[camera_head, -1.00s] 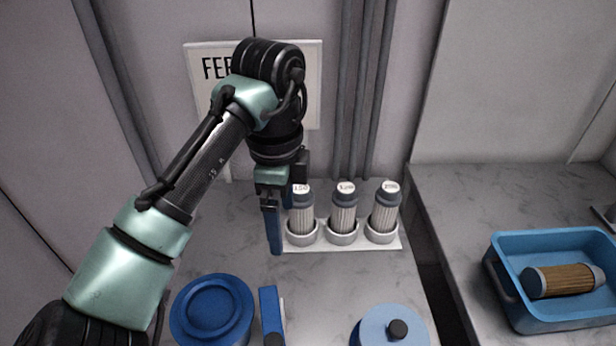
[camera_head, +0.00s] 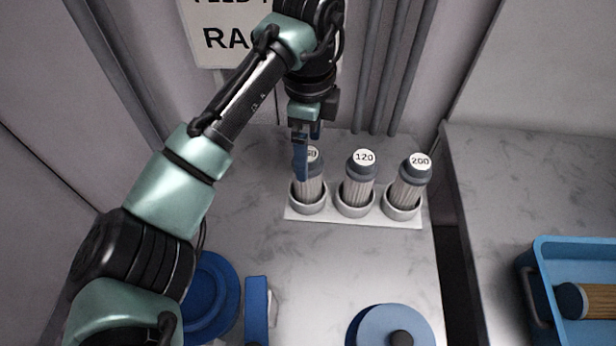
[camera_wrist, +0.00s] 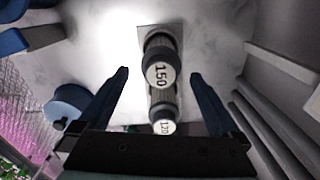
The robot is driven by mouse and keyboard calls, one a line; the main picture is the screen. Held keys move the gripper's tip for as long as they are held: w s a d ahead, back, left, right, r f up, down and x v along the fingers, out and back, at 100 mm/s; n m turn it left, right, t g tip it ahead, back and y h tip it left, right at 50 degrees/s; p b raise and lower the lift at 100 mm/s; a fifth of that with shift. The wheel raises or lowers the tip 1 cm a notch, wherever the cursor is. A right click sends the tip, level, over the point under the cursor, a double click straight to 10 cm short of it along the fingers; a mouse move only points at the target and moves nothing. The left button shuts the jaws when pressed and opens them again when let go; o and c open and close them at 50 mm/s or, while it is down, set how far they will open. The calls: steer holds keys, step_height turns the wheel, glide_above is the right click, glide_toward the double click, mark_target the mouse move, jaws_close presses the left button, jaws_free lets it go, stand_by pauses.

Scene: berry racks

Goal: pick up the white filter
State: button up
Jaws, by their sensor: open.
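Three white pleated filters with grey caps stand in a white rack (camera_head: 352,214). They are the 150 filter (camera_head: 314,190), the 120 filter (camera_head: 358,190) and the 200 filter (camera_head: 409,190). My gripper (camera_head: 307,152) is open at the cap of the leftmost one, a blue finger partly covering its label. In the wrist view the 150 filter (camera_wrist: 160,72) lies between the two spread fingers, with gaps on both sides. The 120 filter (camera_wrist: 163,120) shows beyond it; the 200 filter is hidden there.
A blue round container (camera_head: 215,300), a blue upright piece (camera_head: 257,310) and a light-blue lid with a dark knob (camera_head: 372,330) stand at the front. A blue bin (camera_head: 570,250) with a brown filter (camera_head: 600,300) is at right, past a dark gap. Pipes run behind the rack.

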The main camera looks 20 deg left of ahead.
mark_target(309, 192)
steer(key=shift+a+f, duration=0.1)
steer(key=shift+f, duration=2.85)
steer(key=c, duration=1.4)
